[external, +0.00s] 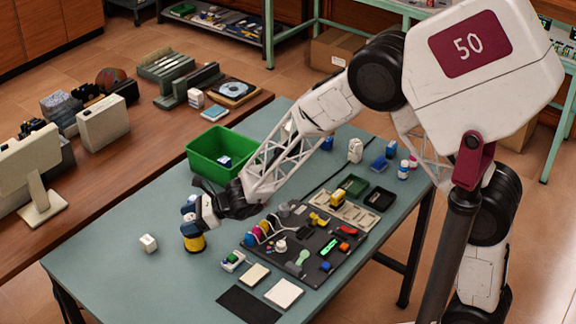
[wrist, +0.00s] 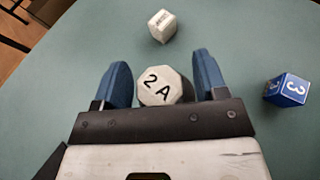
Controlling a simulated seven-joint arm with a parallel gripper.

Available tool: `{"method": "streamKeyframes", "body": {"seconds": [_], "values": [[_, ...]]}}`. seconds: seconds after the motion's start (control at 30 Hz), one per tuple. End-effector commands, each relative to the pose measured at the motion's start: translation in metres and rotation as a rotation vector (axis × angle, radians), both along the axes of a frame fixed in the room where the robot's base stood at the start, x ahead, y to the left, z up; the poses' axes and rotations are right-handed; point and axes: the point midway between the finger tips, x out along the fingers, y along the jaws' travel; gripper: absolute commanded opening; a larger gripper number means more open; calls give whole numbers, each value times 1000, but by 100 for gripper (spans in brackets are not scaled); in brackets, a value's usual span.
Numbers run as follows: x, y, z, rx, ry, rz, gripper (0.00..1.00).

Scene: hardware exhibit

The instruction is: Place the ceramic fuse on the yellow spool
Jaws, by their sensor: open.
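The ceramic fuse (wrist: 160,86) shows in the wrist view as a pale, many-sided end face marked "2 A". It sits between the two blue fingers of my gripper (wrist: 164,82), with a gap on either side. In the external view my gripper (external: 190,217) points down directly above the yellow spool (external: 194,243), which stands upright on the table. The fuse is mostly hidden by the fingers there, so I cannot clearly tell its contact with the spool. My gripper is open.
A white cube (external: 149,242) lies left of the spool; it also shows in the wrist view (wrist: 161,26). A blue cube marked 3 (wrist: 287,90) is at right there. A green bin (external: 221,150) and a dark parts board (external: 305,245) flank the arm. The table's front left is clear.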

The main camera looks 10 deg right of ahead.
Motion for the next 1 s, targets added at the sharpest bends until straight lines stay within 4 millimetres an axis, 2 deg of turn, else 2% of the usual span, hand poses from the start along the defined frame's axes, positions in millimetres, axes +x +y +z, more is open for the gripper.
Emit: {"method": "streamKeyframes", "body": {"seconds": [0.27, 0.7, 1.0], "values": [[0, -26, 11, 1, 0, -1, 66], [0, -78, 32, 0, -1, -2, 66], [0, -101, 42, 0, 1, 0, 66]]}}
